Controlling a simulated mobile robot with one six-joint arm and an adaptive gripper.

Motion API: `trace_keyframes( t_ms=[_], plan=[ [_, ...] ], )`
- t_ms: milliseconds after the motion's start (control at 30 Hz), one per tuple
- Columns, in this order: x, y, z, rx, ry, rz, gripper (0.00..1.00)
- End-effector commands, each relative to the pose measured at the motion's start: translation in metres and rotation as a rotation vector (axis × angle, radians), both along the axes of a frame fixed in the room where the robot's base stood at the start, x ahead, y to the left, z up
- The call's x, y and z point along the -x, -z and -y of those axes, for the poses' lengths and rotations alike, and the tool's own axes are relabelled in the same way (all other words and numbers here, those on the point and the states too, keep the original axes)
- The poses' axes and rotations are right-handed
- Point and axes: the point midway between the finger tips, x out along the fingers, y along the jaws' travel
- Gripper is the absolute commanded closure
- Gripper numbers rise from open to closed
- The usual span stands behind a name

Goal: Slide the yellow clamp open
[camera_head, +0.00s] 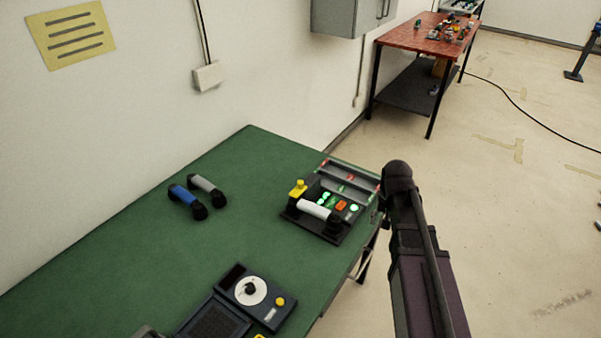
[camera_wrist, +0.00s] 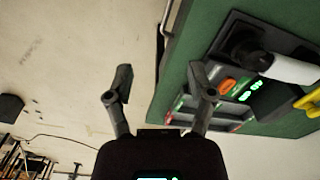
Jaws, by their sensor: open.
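The yellow clamp (camera_head: 298,188) is at the left side of a dark phone console (camera_head: 315,228) on the green table. A white handset (camera_head: 318,210) lies across the front of the console, beside the clamp. In the wrist view, part of the yellow clamp (camera_wrist: 308,102) shows at the right edge, next to the white handset (camera_wrist: 290,68). My gripper (camera_wrist: 162,82) is open and empty, with its fingers wide apart beside the table edge. The clamp is well to the right of the fingers there. In the head view my arm is right of the console, and its fingers cannot be made out.
A blue handset (camera_head: 185,195) and a grey handset (camera_head: 206,185) lie on the green table (camera_head: 130,260). A dark device with a white dial (camera_head: 250,290) stands at the front. The table between them is clear. A red table (camera_head: 425,35) stands far back.

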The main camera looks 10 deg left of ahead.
Motion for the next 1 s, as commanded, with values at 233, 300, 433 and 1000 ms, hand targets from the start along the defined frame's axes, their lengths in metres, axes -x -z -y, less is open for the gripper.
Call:
trace_keyframes(
  t_ms=[233,300,433,1000],
  plan=[
    [-0.079,-0.052,-0.1,0.0,0.016,0.0,0.3],
    [-0.095,-0.064,-0.13,0.0,0.023,0.0,0.3],
    [-0.121,-0.085,-0.188,0.0,0.034,0.0,0.3],
    [-0.149,-0.113,-0.291,0.0,0.06,0.0,0.3]
  ],
)
